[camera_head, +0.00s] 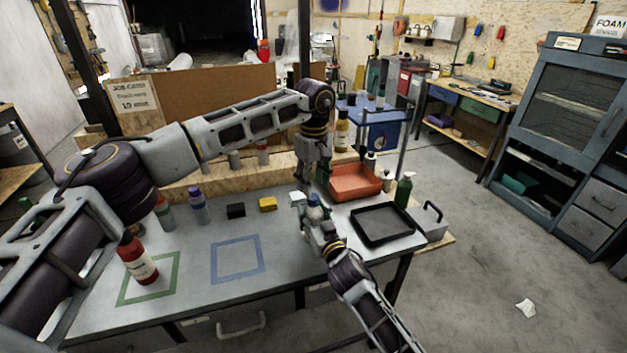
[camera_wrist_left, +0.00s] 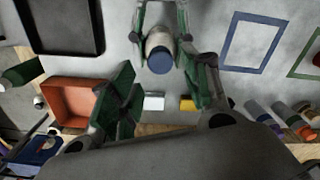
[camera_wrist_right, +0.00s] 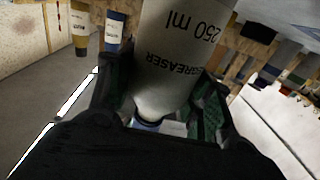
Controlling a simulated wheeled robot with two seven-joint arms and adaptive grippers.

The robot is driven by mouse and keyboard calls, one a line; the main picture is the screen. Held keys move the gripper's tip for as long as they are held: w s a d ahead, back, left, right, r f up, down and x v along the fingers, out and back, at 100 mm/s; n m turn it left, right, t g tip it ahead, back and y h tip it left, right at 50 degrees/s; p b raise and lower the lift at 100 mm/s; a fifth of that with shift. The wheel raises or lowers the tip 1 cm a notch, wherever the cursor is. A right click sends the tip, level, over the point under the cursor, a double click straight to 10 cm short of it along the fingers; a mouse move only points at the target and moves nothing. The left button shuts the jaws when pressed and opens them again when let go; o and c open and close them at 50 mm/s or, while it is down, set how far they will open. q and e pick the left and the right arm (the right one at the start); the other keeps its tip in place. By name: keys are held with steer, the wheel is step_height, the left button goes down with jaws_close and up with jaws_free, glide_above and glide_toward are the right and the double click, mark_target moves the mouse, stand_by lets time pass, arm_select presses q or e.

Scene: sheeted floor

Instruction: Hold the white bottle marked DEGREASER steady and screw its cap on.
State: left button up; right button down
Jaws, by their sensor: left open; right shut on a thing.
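The white bottle marked DEGREASER (camera_wrist_right: 178,58) fills the middle of the right wrist view, its lettering upside down there. A blue cap (camera_wrist_left: 160,61) sits at its top; I cannot tell how tightly it is seated. The cap also shows in the head view (camera_head: 315,199). My right gripper (camera_head: 318,222) is shut around the bottle, one finger on each side. My left gripper (camera_head: 303,179) points down just behind the bottle, open and empty. In the left wrist view its green-padded fingers (camera_wrist_left: 165,92) are spread, with the cap apart from them, further up the picture.
A black tray (camera_head: 382,240) and an orange bin (camera_head: 331,183) lie to the right, near a green bottle (camera_head: 404,189). A white block (camera_wrist_left: 154,102), a yellow block (camera_head: 268,204) and a black block (camera_head: 236,210) are close by. A red bottle (camera_head: 137,259) stands at the green square.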

mark_target(313, 196)
arm_select(q)
steer(key=r, duration=0.3)
steer(key=shift+w+d+r, duration=0.1)
steer(key=shift+w+r, duration=0.05)
steer(key=shift+w, duration=0.15)
steer(key=shift+r+n, duration=0.1)
steer(key=shift+n, duration=0.8)
steer(key=n, duration=0.4)
steer(key=shift+s+n, duration=0.1)
steer(key=shift+n, duration=0.3)
steer(key=n, duration=0.5)
steer(key=shift+s, duration=0.1)
steer(key=n, duration=0.5)
steer(key=shift+n, duration=0.4)
steer(key=shift+s+n, duration=0.1)
steer(key=shift+n, duration=2.5)
steer(key=shift+f, duration=4.05)
